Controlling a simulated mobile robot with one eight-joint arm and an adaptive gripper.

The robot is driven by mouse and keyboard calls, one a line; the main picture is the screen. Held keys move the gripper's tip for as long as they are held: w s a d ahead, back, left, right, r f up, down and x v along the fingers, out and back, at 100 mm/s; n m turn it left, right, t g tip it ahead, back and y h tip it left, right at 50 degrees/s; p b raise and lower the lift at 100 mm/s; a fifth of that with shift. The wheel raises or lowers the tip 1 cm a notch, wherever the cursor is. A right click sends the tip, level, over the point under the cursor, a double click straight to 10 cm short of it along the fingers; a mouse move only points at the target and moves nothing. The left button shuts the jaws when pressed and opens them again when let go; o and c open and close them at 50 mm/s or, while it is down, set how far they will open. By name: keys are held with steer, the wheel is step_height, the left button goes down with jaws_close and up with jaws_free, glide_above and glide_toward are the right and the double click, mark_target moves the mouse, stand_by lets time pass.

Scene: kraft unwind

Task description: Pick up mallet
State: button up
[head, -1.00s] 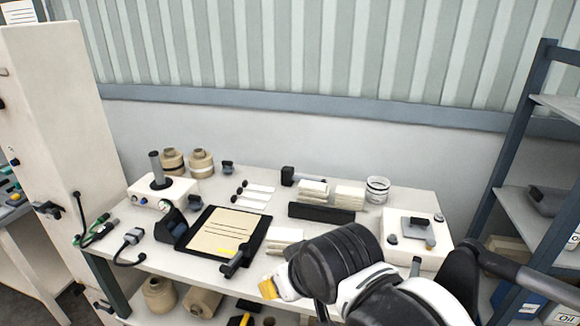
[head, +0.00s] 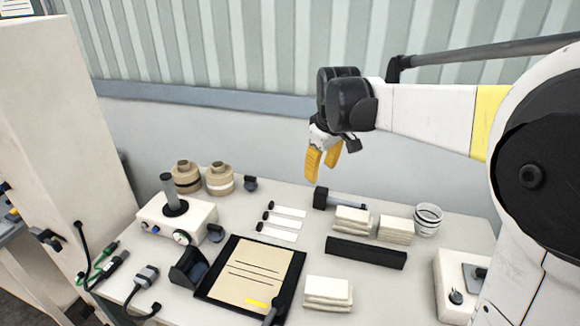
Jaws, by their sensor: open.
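The mallet (head: 321,197) lies near the back of the table in the head view. It has a black block head, and its grey handle runs to the right, partly hidden behind a stack of pale cloths. My gripper (head: 321,168) has yellow fingers that point down. It is open and empty, and in the picture it is just above the mallet head, apart from it. How far it is from the mallet in depth I cannot tell.
Folded cloths (head: 352,220) and a black bar (head: 366,253) lie in front of the handle. A white roll (head: 428,220) stands to the right. Black-ended tags (head: 284,224) lie to the left. A clipboard (head: 300,262) is in front. Spools (head: 219,180) stand at the back left.

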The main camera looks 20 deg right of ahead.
steer(key=w+d+f+n+g+p, duration=0.1)
steer(key=w+d+f+n, duration=0.2)
steer(key=w, duration=0.4)
steer(key=n+g+p, duration=0.2)
steer(key=p, duration=0.1)
glide_above(333, 199)
step_height(333, 199, down, 12)
steer(key=f, duration=0.3)
steer(key=f+b, duration=0.1)
steer(key=f, duration=0.2)
steer(key=shift+w+a, duration=0.1)
steer(key=shift+a, duration=0.1)
steer(key=f, duration=0.2)
steer(key=f+b, duration=0.1)
steer(key=f, duration=0.3)
steer(key=shift+d, duration=0.25)
steer(key=shift+r, duration=0.15)
jaws_close()
